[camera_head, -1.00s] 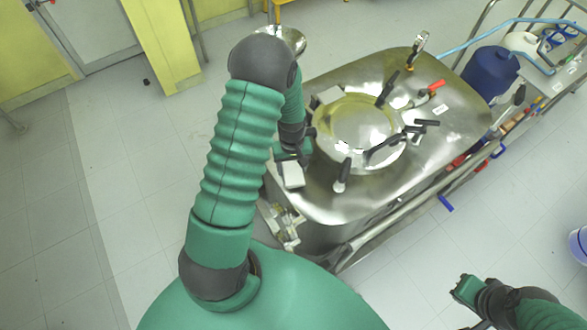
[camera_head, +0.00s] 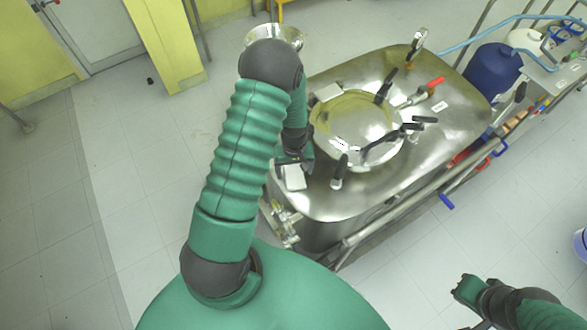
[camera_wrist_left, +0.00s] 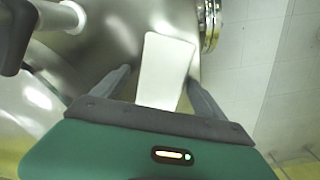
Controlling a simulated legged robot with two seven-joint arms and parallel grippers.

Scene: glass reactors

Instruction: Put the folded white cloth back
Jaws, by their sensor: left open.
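A flat white rectangular piece, which looks like the folded white cloth (camera_head: 294,177), lies at the near left edge of the steel tank top (camera_head: 345,205). In the left wrist view a white rectangle (camera_wrist_left: 165,62) reaches between the spread fingers of my left gripper (camera_wrist_left: 159,77). The gripper is open; I cannot tell whether a finger touches the piece. In the head view my left gripper (camera_head: 291,160) is mostly hidden behind my arm, right beside the white piece. My right gripper (camera_head: 463,288) is at the lower right, away from the tank; its jaw state is unclear.
A round lid (camera_head: 350,125) with black-handled clamps stands on the tank. A steel rail (camera_head: 385,218) runs along the near side. A blue container (camera_head: 490,70) stands on a cart at the right.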

